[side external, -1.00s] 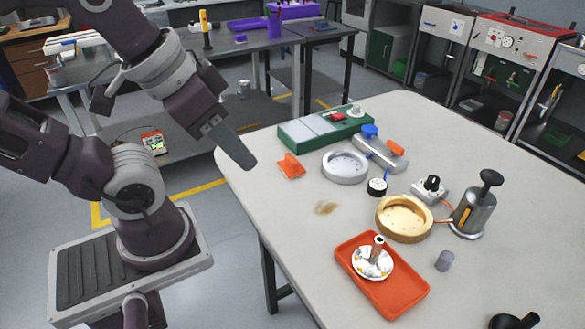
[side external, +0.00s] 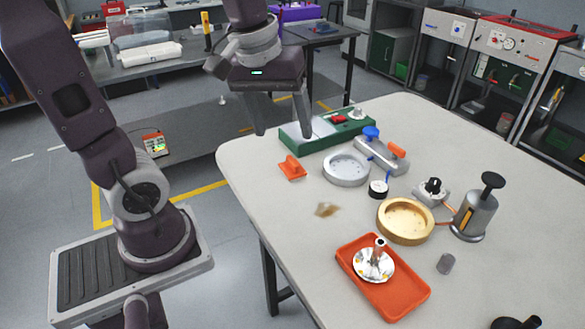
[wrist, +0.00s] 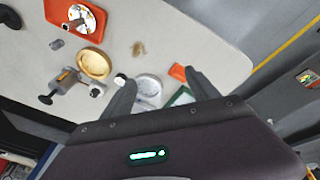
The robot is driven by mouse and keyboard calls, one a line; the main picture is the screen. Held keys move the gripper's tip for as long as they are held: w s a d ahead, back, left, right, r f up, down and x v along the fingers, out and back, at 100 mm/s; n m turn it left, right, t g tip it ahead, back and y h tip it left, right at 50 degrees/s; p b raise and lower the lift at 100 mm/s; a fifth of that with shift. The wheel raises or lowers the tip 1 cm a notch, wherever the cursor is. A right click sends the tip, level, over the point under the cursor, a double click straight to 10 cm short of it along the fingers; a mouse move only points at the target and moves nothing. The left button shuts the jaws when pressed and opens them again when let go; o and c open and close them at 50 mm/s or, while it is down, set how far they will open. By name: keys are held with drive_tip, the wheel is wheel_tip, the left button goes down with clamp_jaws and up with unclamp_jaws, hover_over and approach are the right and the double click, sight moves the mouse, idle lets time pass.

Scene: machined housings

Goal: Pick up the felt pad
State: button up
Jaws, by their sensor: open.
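A small flat brown patch (side external: 327,209), the likeliest felt pad though I cannot be sure, lies on the pale table left of the gold ring housing. It also shows in the wrist view (wrist: 138,48), beyond my fingertips. My gripper (side external: 284,135) is open and empty, pointing down, high near the table's far left corner. In the wrist view my gripper (wrist: 160,76) has its two fingers spread, with nothing between them touching. The gripper is well apart from the brown patch.
Near the patch are an orange block (side external: 292,168), a silver round housing (side external: 346,168), a gold housing (side external: 405,221) and a red tray (side external: 393,294) with a metal disc. A green box (side external: 310,136) stands behind. The table's left front area is clear.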

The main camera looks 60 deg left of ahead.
sight(290, 156)
drive_tip(key=w+a+f+n+g, duration=0.1)
drive_tip(key=w+a+f+n, duration=0.1)
drive_tip(key=a+f+n, duration=0.1)
drive_tip(key=w+a+f+n+g, duration=0.1)
drive_tip(key=w+a+f+n, duration=0.2)
drive_tip(key=w+a+f+n+g, duration=0.1)
drive_tip(key=w+a+f+n, duration=0.1)
drive_tip(key=a+f, duration=0.1)
drive_tip(key=shift+w+a+f+n, duration=0.2)
drive_tip(key=shift+w+f+n, duration=0.1)
drive_tip(key=shift+n, duration=0.1)
drive_tip(key=f, duration=0.5)
drive_tip(key=a+f, duration=0.1)
drive_tip(key=f, duration=0.1)
drive_tip(key=shift+f, duration=0.15)
drive_tip(key=c, duration=1.5)
drive_tip(key=shift+o, duration=0.2)
wheel_tip(290, 156, up, 10)
drive_tip(key=shift+r, duration=0.1)
